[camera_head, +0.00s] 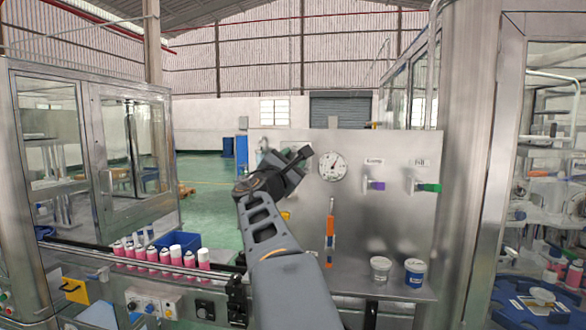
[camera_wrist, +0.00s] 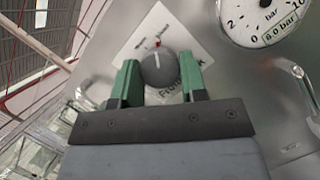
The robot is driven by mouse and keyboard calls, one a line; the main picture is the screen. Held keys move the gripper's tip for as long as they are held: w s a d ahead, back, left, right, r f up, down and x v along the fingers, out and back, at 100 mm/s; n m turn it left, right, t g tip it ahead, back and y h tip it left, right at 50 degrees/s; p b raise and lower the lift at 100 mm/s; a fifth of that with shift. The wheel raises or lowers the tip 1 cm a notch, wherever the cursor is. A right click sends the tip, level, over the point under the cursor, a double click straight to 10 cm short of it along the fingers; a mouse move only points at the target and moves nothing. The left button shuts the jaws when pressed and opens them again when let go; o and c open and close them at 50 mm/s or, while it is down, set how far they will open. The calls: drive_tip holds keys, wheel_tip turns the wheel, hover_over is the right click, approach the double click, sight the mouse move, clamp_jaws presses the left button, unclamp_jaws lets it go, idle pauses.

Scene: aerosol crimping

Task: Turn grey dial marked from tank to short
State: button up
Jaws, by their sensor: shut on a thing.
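The grey dial (camera_wrist: 161,68) sits on a tilted white label plate (camera_wrist: 196,50) in the wrist view. Its white pointer line points up in the picture, towards a small red mark. "From tank" lettering shows partly below the dial; the lettering above it is too small to read surely. My gripper (camera_wrist: 160,76) is shut on the dial, with one green finger on its left and one on its right. In the head view my gripper (camera_head: 304,156) is at the upper left of the steel panel (camera_head: 300,215), and the dial is hidden behind it.
A round pressure gauge (camera_head: 332,166) is just right of my gripper. A purple-handled valve (camera_head: 376,185) and a green-handled valve (camera_head: 428,187) stick out further right. Two cups (camera_head: 381,268) (camera_head: 414,272) stand below. Several pink cans (camera_head: 165,257) stand at the lower left.

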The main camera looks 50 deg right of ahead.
drive_tip(key=shift+w+f+m+g, duration=0.1)
drive_tip(key=shift+m+g, duration=0.3)
drive_tip(key=shift+m, duration=0.7)
drive_tip(key=o, duration=0.9)
drive_tip(key=shift+a+b, duration=0.15)
drive_tip(key=shift+b, duration=0.15)
drive_tip(key=b+v, duration=0.2)
drive_tip(key=v, duration=0.4)
drive_tip(key=b+v, duration=0.3)
drive_tip(key=v, duration=0.4)
drive_tip(key=shift+a, duration=0.35)
